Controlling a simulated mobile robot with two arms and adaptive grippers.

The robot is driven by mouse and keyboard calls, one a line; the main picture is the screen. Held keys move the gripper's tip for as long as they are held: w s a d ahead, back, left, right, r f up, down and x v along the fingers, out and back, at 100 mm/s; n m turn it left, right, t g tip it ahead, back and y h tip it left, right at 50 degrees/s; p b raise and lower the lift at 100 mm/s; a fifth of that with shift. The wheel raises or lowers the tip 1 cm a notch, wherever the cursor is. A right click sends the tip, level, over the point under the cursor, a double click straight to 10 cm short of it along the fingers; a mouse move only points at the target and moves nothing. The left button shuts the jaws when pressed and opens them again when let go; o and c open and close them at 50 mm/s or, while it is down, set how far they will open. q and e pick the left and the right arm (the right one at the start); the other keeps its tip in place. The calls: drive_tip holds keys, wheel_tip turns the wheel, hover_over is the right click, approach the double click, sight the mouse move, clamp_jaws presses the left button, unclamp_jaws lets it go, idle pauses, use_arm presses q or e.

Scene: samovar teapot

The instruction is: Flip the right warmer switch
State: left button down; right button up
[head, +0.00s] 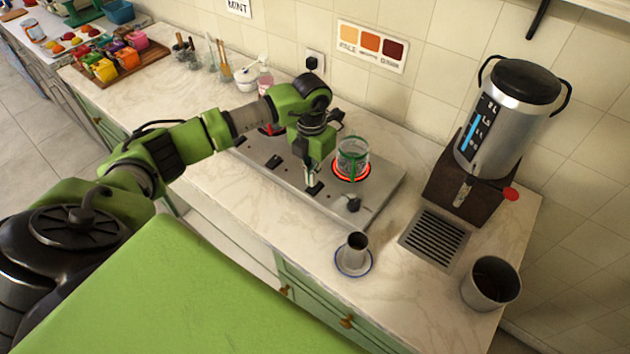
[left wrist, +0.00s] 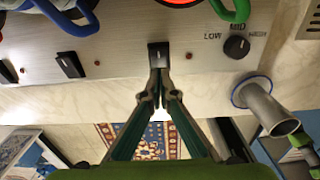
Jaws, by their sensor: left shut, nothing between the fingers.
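The steel warmer plate (head: 382,197) lies on the counter. The right warmer switch is a dark rocker (head: 315,188) near its front edge; it also shows in the left wrist view (left wrist: 158,50), straight ahead of my fingertips. My left gripper (head: 309,181) points down at this switch. Its fingers are shut and empty, with the tips (left wrist: 159,78) at the switch; I cannot tell whether they touch it. The left switch (head: 273,162) stands apart, and also shows in the left wrist view (left wrist: 69,65). My right gripper is not in view.
A glass pot (head: 352,153) with a green frame stands on the red-glowing right burner. A black dial (head: 353,204) sits at the plate's right front. A metal cup (head: 354,252) is in front. A samovar (head: 505,115) stands right, a steel pot (head: 491,284) nearer.

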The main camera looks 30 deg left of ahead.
sight(312, 189)
use_arm(q)
drive_tip(key=shift+r+p, duration=1.1)
drive_tip(key=shift+r, duration=1.05)
